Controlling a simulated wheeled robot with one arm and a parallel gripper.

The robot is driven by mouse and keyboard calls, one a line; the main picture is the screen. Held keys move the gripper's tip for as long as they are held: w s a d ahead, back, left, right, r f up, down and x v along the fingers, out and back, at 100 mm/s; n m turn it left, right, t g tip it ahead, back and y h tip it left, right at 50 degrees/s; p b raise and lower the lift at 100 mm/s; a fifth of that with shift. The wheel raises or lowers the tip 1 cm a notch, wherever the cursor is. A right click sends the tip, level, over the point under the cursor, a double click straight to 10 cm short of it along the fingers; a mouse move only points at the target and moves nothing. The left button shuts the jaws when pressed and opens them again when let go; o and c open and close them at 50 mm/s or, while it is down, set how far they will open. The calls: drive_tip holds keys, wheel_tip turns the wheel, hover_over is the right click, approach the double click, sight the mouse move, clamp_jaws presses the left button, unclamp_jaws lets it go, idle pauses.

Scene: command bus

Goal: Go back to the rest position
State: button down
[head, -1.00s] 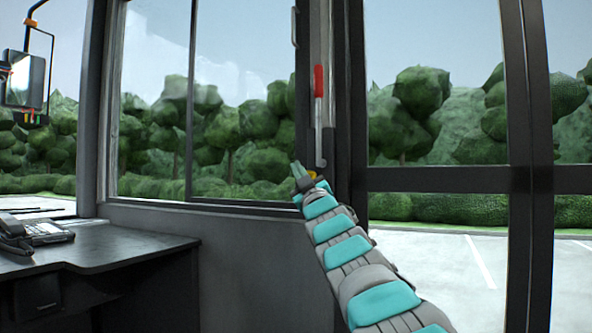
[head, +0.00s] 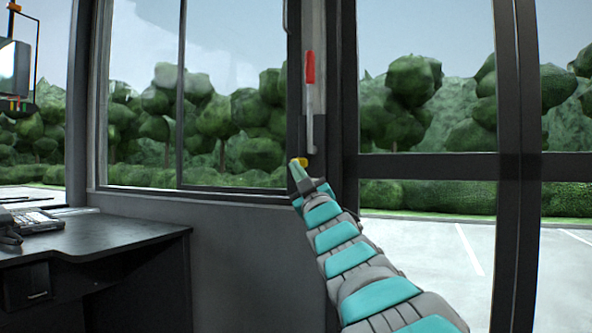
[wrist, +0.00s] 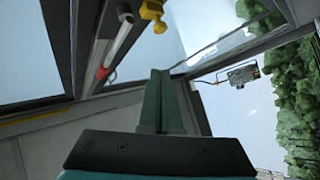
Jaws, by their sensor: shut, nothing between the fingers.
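My gripper (head: 297,166) is at the far end of my outstretched teal and grey arm, in front of the dark post between the window and the door. Its two green fingers are together and empty, which also shows in the wrist view (wrist: 158,95). A lever with a red grip (head: 310,67) and a metal rod stands upright on the post, above the gripper. A yellow knob (head: 300,161) lies close by the fingertips in the head view. In the wrist view, the yellow part (wrist: 152,14) is beyond the fingertips, apart from them.
A black desk (head: 110,238) with a telephone (head: 30,224) on it stands at the left. A sliding window (head: 190,100) is behind it. A glass door with dark frame bars (head: 430,166) is at the right. The outside mirror (head: 15,65) shows at the upper left.

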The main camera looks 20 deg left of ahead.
idle(0.3)
drive_tip(key=w+d+f+m+h+p, duration=0.1)
drive_tip(key=w+d+f+m+h, duration=0.25)
drive_tip(key=d+h, duration=0.4)
drive_tip(key=w+d+f+m+h+p, duration=0.2)
drive_tip(key=d+f+m+h, duration=0.2)
drive_tip(key=d, duration=0.6)
drive_tip(key=s+d+f+m+g+h+p, duration=0.1)
drive_tip(key=s+d+f+m+g+h, duration=0.2)
drive_tip(key=d+f, duration=0.45)
drive_tip(key=s+d+f+m+g+h+p, duration=0.1)
drive_tip(key=s+d+f+m+g+h, duration=0.1)
drive_tip(key=s+d+f, duration=0.45)
drive_tip(key=s+d+f+m+g+h+p, duration=0.1)
drive_tip(key=s+d+f+g, duration=0.4)
drive_tip(key=s, duration=0.3)
drive_tip(key=s+d+f+m+g+p, duration=0.15)
drive_tip(key=s+d+f, duration=0.25)
drive_tip(key=s+f, duration=0.4)
drive_tip(key=s+f+g+p, duration=0.1)
drive_tip(key=s+f+g, duration=0.2)
drive_tip(key=s, duration=1)
drive_tip(key=s+f+g+y+p, duration=0.1)
drive_tip(key=s+f+g, duration=0.3)
drive_tip(key=s, duration=1)
drive_tip(key=shift+s+d+f+g, duration=0.15)
drive_tip(key=shift+s+f+g, duration=0.05)
drive_tip(key=shift+g, duration=0.55)
